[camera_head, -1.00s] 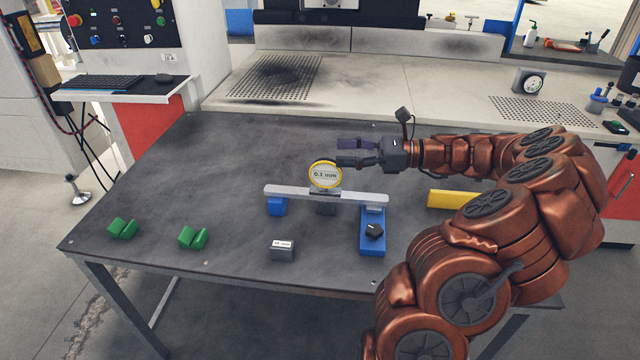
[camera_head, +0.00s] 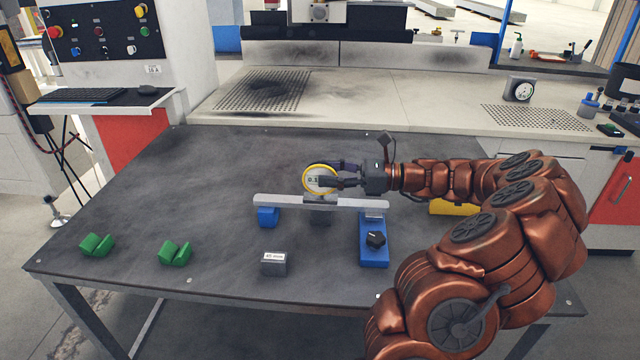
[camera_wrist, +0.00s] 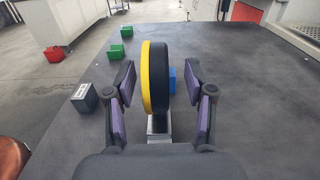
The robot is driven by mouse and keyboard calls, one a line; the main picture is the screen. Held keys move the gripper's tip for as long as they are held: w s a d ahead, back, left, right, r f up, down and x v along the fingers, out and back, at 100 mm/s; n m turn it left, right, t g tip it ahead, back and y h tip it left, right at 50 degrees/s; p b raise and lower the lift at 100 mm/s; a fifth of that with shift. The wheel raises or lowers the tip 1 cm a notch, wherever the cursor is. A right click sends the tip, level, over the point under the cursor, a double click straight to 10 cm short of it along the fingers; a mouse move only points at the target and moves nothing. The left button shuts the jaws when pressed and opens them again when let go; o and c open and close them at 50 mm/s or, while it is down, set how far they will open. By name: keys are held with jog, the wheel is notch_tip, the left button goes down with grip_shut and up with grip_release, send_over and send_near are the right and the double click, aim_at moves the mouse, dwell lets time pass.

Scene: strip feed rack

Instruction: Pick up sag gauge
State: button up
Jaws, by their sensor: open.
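The sag gauge (camera_head: 318,179) is a round dial with a yellow rim and a pale face. It stands upright on a grey metal bar (camera_head: 284,201). My gripper (camera_head: 335,173) is at the gauge, and one finger covers part of its face in the head view. In the wrist view the gauge (camera_wrist: 155,78) is edge-on, yellow on one side and black on the other. It stands between the open purple-padded fingers of my gripper (camera_wrist: 158,105), with a visible gap on each side.
A grey labelled block (camera_head: 274,264) stands in front. Two green V-shaped blocks (camera_head: 96,246) (camera_head: 174,253) sit to the left. A yellow block (camera_head: 453,207) lies behind my arm. The table's left half is mostly clear.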

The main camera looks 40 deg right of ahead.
aim_at(309, 172)
jog(key=x, duration=0.4)
jog(key=shift+w+a+b, duration=0.1)
jog(key=shift+a+b, duration=0.3)
grip_shut()
jog(key=shift+r, duration=0.1)
